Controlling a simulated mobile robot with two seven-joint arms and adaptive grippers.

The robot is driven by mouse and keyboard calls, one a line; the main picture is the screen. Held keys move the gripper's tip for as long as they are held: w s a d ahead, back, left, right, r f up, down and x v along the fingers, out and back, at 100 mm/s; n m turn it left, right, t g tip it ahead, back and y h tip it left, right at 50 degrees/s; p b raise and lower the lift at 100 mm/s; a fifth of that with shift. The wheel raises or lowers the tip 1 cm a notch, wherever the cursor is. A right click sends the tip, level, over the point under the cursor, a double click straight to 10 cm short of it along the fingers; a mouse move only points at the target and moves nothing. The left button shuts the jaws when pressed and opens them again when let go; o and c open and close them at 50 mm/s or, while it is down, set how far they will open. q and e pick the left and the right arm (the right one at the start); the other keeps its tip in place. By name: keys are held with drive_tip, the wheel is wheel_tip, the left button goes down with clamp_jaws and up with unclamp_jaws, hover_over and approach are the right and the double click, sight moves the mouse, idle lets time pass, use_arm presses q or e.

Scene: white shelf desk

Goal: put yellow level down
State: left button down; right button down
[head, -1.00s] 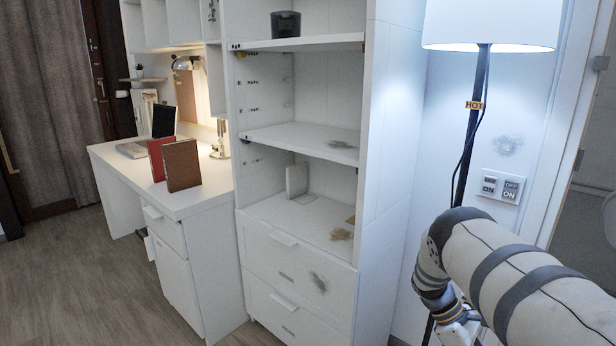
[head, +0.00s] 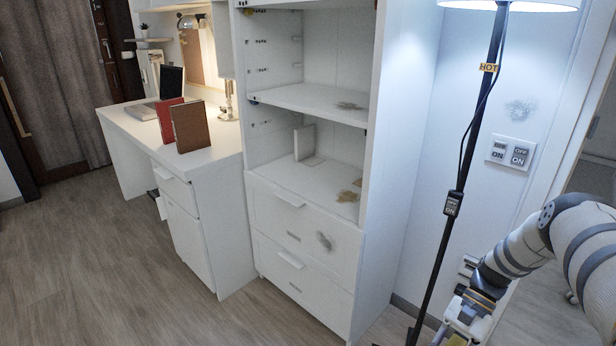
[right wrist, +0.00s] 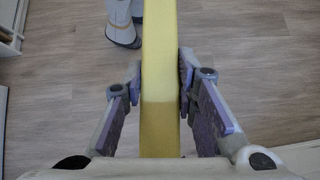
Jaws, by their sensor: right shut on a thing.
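The yellow level (right wrist: 160,112) is a long straight yellow bar. It runs up the middle of the right wrist view and leaves through the top edge, so its far end is out of sight. My right gripper (right wrist: 160,82) is shut on it, with one finger pad pressed on each side. Wood floor shows below and around the level. In the head view my right arm comes in from the right, with its wrist low beside the lamp pole; the fingers and the level are not clear there. My left gripper is in neither view.
A white shelf unit (head: 300,98) with drawers stands mid-view. A white desk (head: 135,128) left of it holds a red book (head: 170,120) and a brown book (head: 190,126). A floor lamp's dark pole (head: 470,150) stands right of the shelves. Wood floor (head: 100,270) is clear at left.

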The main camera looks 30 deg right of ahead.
drive_tip(key=w+a+r+m+t+h, duration=0.1)
drive_tip(key=w+a+r+m+t, duration=0.25)
drive_tip(key=a+m, duration=0.3)
drive_tip(key=w+a+r+m+t+h, duration=0.2)
drive_tip(key=w+a+m+t, duration=0.25)
drive_tip(key=a, duration=0.25)
drive_tip(key=w+a+r+m+t+h+p, duration=0.1)
drive_tip(key=w+a+r+m, duration=0.25)
drive_tip(key=r, duration=0.25)
drive_tip(key=w+a+r+m+t+h, duration=0.1)
drive_tip(key=w+a+r+m+h, duration=0.1)
drive_tip(key=w+a+r, duration=0.3)
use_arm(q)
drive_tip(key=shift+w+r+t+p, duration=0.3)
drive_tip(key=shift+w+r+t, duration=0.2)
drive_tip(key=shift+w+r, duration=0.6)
use_arm(e)
wheel_tip(320, 180, up, 20)
drive_tip(key=w+a+m+h, duration=0.2)
drive_tip(key=m, duration=0.2)
drive_tip(key=shift+a+f+t+h, duration=0.15)
drive_tip(key=shift+a+t+h, duration=0.25)
